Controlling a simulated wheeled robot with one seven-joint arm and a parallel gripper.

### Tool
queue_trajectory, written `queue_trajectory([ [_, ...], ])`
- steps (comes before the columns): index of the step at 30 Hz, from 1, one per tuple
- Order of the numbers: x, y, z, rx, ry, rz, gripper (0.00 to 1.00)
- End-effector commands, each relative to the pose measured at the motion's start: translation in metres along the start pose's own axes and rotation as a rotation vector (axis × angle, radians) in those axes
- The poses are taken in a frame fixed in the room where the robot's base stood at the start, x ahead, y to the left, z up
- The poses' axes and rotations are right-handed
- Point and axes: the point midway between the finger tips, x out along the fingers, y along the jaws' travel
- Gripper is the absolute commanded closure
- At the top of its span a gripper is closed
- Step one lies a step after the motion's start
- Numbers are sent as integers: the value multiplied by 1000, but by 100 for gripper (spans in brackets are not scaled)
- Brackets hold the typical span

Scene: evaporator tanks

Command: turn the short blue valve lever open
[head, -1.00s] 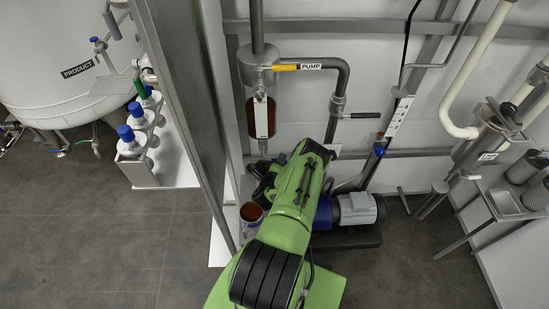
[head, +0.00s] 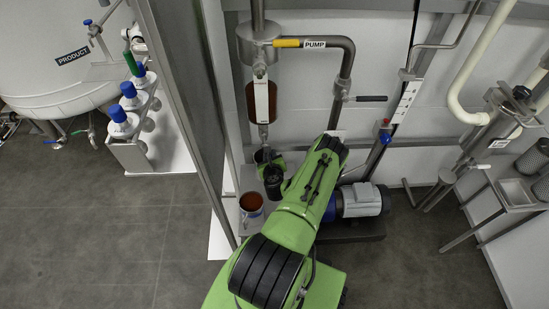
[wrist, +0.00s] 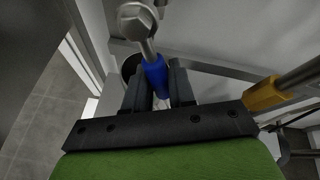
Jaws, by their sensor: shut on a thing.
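The short blue valve lever (wrist: 154,76) stands between the two dark fingers of my gripper (wrist: 159,86) in the wrist view. My gripper is shut on this lever. A grey metal valve fitting (wrist: 137,20) adjoins the lever at the top of the wrist view. I cannot make out the blue lever there, and the wrist and arm cover part of that area.
A sight glass (head: 262,101) hangs above my wrist, below the yellow lever (head: 287,43) marked PUMP. An open container with orange-brown contents (head: 251,202) stands left of my arm. A grey pump motor (head: 361,200) stands right. A steel post (head: 185,110) rises left. Floor is clear at lower left.

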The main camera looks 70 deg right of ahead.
Motion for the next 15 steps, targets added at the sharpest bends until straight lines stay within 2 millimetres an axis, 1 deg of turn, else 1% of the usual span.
queue_trajectory([
  [1,1,5,-4,35,-4,18,100],
  [6,2,13,-1,147,-29,64,100],
  [15,2,22,2,270,-55,116,100],
])
